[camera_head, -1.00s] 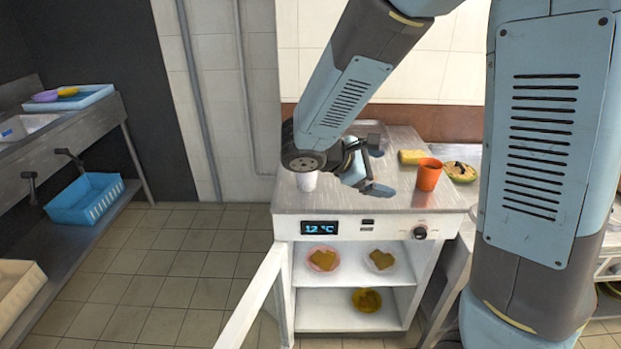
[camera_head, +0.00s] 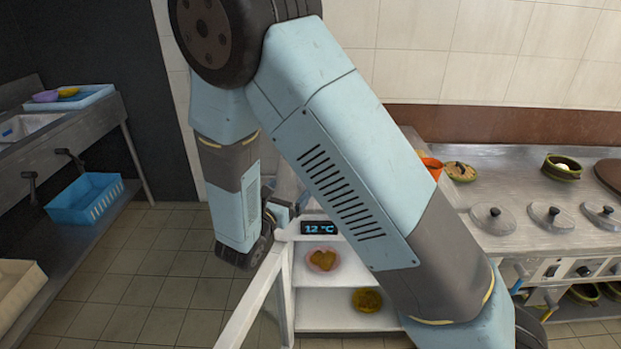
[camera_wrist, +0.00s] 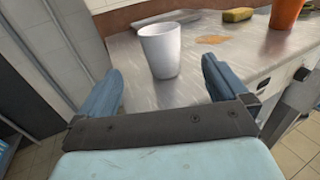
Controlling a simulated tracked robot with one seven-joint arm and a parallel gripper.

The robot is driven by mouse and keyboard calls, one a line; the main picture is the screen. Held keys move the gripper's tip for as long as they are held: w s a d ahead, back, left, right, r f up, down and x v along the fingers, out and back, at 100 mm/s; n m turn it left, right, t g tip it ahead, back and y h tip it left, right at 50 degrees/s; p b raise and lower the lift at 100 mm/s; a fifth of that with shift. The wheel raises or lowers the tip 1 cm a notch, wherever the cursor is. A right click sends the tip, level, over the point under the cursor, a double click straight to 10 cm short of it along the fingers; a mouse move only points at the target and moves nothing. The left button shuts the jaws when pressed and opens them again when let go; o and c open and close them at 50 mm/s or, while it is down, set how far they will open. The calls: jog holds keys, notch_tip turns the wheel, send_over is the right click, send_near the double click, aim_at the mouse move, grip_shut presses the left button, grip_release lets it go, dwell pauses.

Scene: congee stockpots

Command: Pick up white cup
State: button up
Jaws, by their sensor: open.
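The white cup (camera_wrist: 161,52) stands upright on the metal counter top (camera_wrist: 220,60) in the wrist view. My gripper (camera_wrist: 160,82) is open, its two blue fingers spread to the left and right of the cup's line. The cup lies ahead of the gap between the fingers, and nothing is held. In the head view my arm hides the cup. There my gripper (camera_head: 280,208) is only partly seen, low beside the front left of the counter unit.
The unit's open shelves (camera_head: 318,305) hold plates of food. Lidded pots (camera_head: 493,217) are set in the right-hand counter. A blue basket (camera_head: 87,199) sits at left.

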jog(key=x, duration=1.2)
jog(key=shift+d+f, duration=0.1)
jog(key=shift+d, duration=0.05)
jog(key=shift+c, duration=0.5)
jog(key=c, duration=1)
